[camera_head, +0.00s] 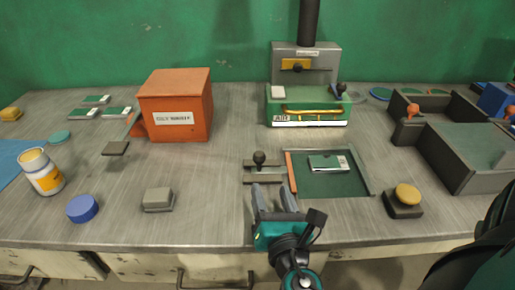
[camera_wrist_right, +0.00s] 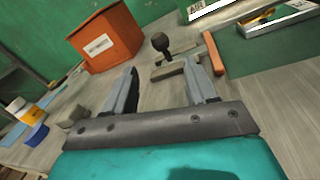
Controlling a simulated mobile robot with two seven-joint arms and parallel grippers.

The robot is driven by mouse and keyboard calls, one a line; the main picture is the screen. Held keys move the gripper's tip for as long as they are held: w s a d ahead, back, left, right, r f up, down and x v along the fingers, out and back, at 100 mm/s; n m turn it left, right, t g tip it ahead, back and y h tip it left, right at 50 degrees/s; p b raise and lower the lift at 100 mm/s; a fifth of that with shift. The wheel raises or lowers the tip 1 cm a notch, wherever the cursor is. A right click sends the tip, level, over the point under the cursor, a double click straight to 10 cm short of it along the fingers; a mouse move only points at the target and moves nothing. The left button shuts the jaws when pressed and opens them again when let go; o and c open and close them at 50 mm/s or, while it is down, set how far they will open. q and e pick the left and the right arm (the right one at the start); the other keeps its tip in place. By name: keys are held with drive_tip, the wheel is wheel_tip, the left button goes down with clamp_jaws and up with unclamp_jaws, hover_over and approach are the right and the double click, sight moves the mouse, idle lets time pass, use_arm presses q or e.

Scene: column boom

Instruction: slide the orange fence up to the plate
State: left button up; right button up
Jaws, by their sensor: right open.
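The orange fence (camera_head: 291,172) is a thin upright strip along the left side of a dark green bed (camera_head: 325,188). A grey slide with a black knob (camera_head: 259,157) stands just left of it. The plate (camera_head: 322,163), a small green and white piece, lies flat on the bed, with a clear gap between it and the fence. My right gripper (camera_head: 272,190) is open and empty, on the near side of the knob and apart from it. In the right wrist view, the knob (camera_wrist_right: 161,43) and fence (camera_wrist_right: 213,54) show beyond the fingertips. My left gripper is not in view.
A green press (camera_head: 307,106) stands behind the bed. A yellow button on a dark base (camera_head: 404,200) is to the right, before grey bins (camera_head: 465,158). An orange box (camera_head: 175,105), grey block (camera_head: 158,199) and blue lid (camera_head: 82,208) are left. The bench between is clear.

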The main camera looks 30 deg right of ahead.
sight(261, 160)
drive_tip(key=shift+w+d, duration=0.15)
drive_tip(key=shift+w, duration=0.2)
drive_tip(key=p+x, duration=0.1)
drive_tip(key=x, duration=1)
drive_tip(key=shift+r+p, duration=0.1)
drive_tip(key=shift+p, duration=0.25)
drive_tip(key=shift+w+d, duration=0.15)
drive_tip(key=shift+w, duration=0.25)
drive_tip(key=c, duration=0.9)
clamp_jaws()
